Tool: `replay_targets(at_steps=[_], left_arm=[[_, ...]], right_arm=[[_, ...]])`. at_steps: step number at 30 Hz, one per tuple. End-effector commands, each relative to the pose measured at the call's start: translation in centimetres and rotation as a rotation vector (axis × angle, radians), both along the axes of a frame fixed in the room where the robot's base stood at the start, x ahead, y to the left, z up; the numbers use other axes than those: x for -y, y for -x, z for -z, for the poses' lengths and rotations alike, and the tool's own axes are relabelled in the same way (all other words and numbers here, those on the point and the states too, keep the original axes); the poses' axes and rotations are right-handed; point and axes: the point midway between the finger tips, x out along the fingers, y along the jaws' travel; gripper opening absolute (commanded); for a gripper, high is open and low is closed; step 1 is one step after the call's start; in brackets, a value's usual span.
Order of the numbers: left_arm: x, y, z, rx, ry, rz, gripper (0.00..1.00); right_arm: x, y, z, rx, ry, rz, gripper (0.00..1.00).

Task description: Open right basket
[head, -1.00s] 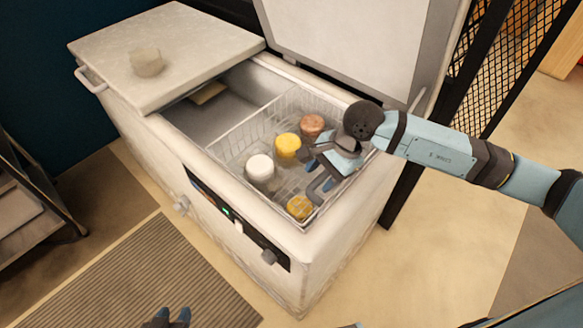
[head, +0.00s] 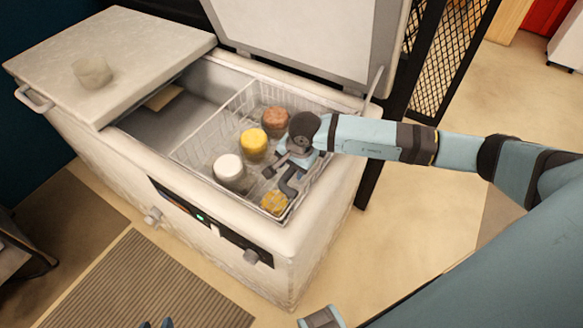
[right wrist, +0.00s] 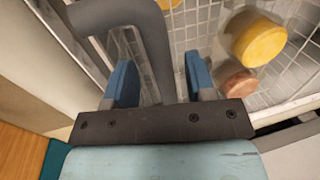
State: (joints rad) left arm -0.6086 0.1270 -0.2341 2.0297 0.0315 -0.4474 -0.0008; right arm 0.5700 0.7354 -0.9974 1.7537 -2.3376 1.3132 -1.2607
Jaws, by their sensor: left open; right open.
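The right basket (head: 205,145), a white wire basket, sits in the right part of the chest freezer. It holds a white tub (head: 229,171), a yellow tub (head: 253,144), a brown tub (head: 275,121) and a yellowish item (head: 274,203) in the near right corner. My right gripper (head: 287,172) is open, pointing down at the basket's right side. The right wrist view shows its blue fingertips (right wrist: 160,80) apart by the wire wall, with a grey curved bar between them; I cannot tell what that bar belongs to. My left gripper (head: 157,324) barely shows at the bottom edge.
The freezer's right lid (head: 305,35) stands raised behind the basket. The left lid (head: 110,60) lies flat with a pale object (head: 92,71) on it. A black mesh panel (head: 440,55) stands at the back right. A striped mat (head: 130,285) lies in front.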

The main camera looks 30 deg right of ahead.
Motion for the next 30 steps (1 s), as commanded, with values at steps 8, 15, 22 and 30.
replay_targets(at_steps=[8,15,22,30], left_arm=[[-0.21,-0.07,0.0,0.001,-0.005,0.001,0.43],[-0.11,-0.09,-0.05,0.003,-0.002,-0.001,0.43],[0.03,-0.14,-0.15,0.003,0.002,-0.002,0.43],[0.23,-0.15,0.23,0.003,0.008,-0.004,0.43]], right_arm=[[-0.12,-0.19,1.36,0.0,0.0,0.0,0.51],[-0.13,-0.2,1.34,0.0,0.0,0.0,0.39],[-0.12,-0.21,1.32,0.0,0.0,0.0,0.0],[0.03,-0.81,1.41,0.001,-0.001,0.001,0.0]])
